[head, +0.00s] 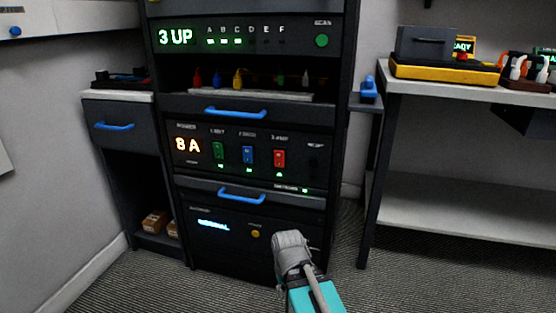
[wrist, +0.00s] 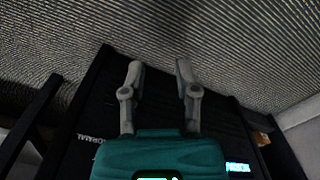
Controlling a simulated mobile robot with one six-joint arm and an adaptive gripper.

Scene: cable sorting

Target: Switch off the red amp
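The red amp switch (head: 279,158) is the rightmost of three coloured rockers on a dark rack panel in the head view. A small green light shows below it. A green rocker (head: 218,150) and a blue rocker (head: 247,154) sit to its left. An orange display (head: 187,145) reads 8 A. My gripper (head: 289,240) is in front of the lower rack, well below the red switch and apart from it. In the wrist view my gripper (wrist: 160,68) has its two fingers apart with nothing between them. The red switch is not visible in the wrist view.
Blue drawer handles (head: 236,112) and (head: 243,195) stick out above and below the switch panel. A yellow button (head: 255,233) is on the lowest panel. A white-topped bench (head: 470,93) stands at the right. Carpet (head: 400,280) is clear in front of it.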

